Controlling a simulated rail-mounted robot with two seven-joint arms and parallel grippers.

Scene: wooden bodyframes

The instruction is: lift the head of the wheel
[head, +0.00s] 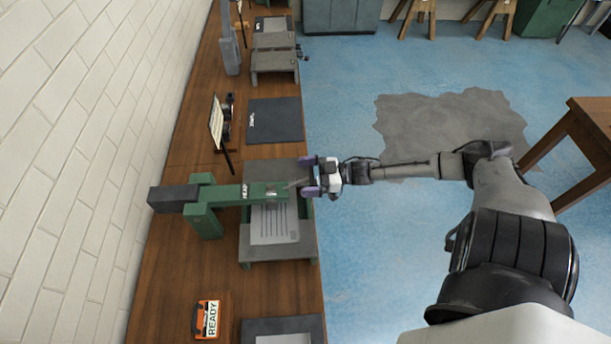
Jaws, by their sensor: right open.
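The wheel's head is a green beam (245,193) marked "HEAD", lying level across a green post, with a dark block (172,197) at its left end. Its right end is above a grey stand (277,255) that bears a printed pale sheet (273,224). My right gripper (307,178) is open at the right end of the beam, its purple-tipped fingers on the far and near sides of a thin grey end piece. Whether the fingers touch it cannot be told. My left gripper is not in view.
An orange "READY" box (207,319) stands on the wooden bench (180,270) near the front. A dark mat (275,120) and grey stands (274,62) lie farther back. A wooden table (590,125) stands at the right. The blue floor (365,265) beside the bench is clear.

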